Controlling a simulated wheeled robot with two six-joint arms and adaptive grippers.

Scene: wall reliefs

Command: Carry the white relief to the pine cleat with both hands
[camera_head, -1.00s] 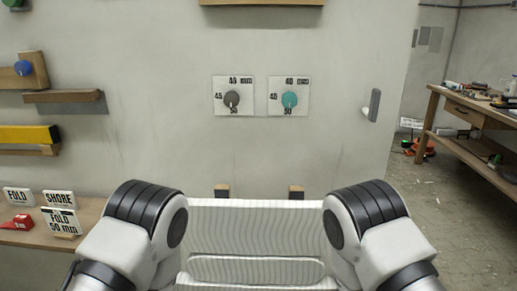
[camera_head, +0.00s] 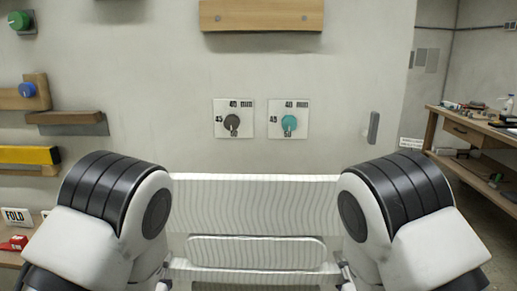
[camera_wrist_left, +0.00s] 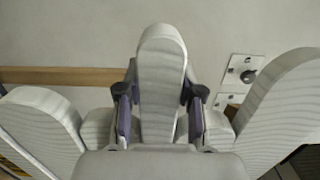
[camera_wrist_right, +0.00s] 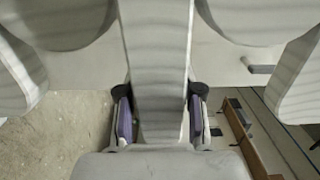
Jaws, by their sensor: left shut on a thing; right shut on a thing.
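The white relief (camera_head: 255,208) with wavy grooves is held upright between my two arms in front of the wall in the head view. My left gripper (camera_wrist_left: 160,118) is shut on one part of the relief (camera_wrist_left: 160,75) in the left wrist view. My right gripper (camera_wrist_right: 160,118) is shut on another part of it (camera_wrist_right: 158,60) in the right wrist view. In the head view my arms hide most of both grippers. The pine cleat (camera_head: 262,16) is a wooden bar high on the wall, above the relief and apart from it.
Two dial plates, grey (camera_head: 233,119) and teal (camera_head: 289,119), are on the wall between relief and cleat. Wooden ledges (camera_head: 63,118) and a yellow bar (camera_head: 28,155) project at left. A grey handle (camera_head: 373,127) is at right. A workbench (camera_head: 470,130) stands far right.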

